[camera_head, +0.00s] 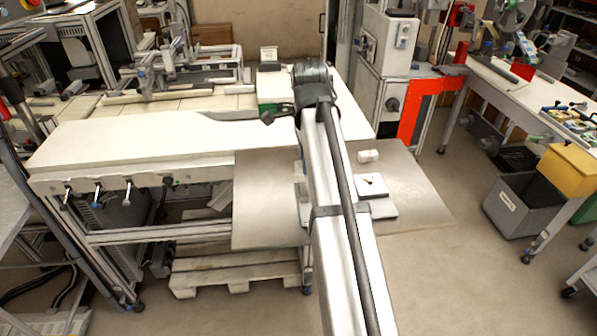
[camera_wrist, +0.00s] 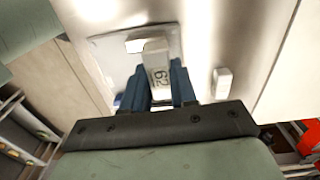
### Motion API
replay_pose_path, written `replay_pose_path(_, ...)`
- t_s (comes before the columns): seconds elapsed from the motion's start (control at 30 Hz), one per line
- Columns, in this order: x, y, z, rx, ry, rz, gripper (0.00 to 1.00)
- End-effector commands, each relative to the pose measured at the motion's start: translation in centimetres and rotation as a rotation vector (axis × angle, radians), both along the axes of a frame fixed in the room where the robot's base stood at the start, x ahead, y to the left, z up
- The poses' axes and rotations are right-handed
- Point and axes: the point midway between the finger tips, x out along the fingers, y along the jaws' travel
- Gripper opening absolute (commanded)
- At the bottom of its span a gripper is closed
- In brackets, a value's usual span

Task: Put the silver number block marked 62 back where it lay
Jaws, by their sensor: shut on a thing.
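The silver number block marked 62 (camera_wrist: 157,68) is between the blue fingers of my gripper (camera_wrist: 158,88) in the wrist view. The gripper is shut on it, and the number faces the camera. Behind the block in that view is a pale square plate (camera_wrist: 105,48) with a bright white patch near the block. I cannot tell whether the block touches the plate or hangs above it. In the head view my arm covers the middle of the metal sheet (camera_head: 265,205), and the gripper and held block are hidden.
A small white block (camera_wrist: 221,83) lies apart, right of the gripper in the wrist view. In the head view, a small white piece (camera_head: 368,156) and a white square with a dark mark (camera_head: 366,190) sit right of my arm.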

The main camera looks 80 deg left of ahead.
Motion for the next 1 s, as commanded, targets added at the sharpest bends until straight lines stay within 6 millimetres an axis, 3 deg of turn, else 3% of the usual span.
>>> replay_pose_path(0.03, -0.6, 2.0, 0.5, -0.001, 0.000, 0.008, 0.00)
replay_pose_path(0.2, -2.1, 6.8, 1.7, -0.003, 0.000, 0.020, 0.00)
replay_pose_path(0.4, -2.2, 10.4, 2.7, 0.001, 0.000, -0.005, 0.00)
replay_pose_path(0.57, -2.2, 10.5, 1.7, 0.003, 0.000, -0.036, 0.00)
replay_pose_path(0.8, -2.2, 10.4, -2.0, 0.002, 0.000, -0.037, 0.00)
replay_pose_path(1.0, -2.2, 10.5, -3.8, 0.004, 0.000, -0.037, 0.00)
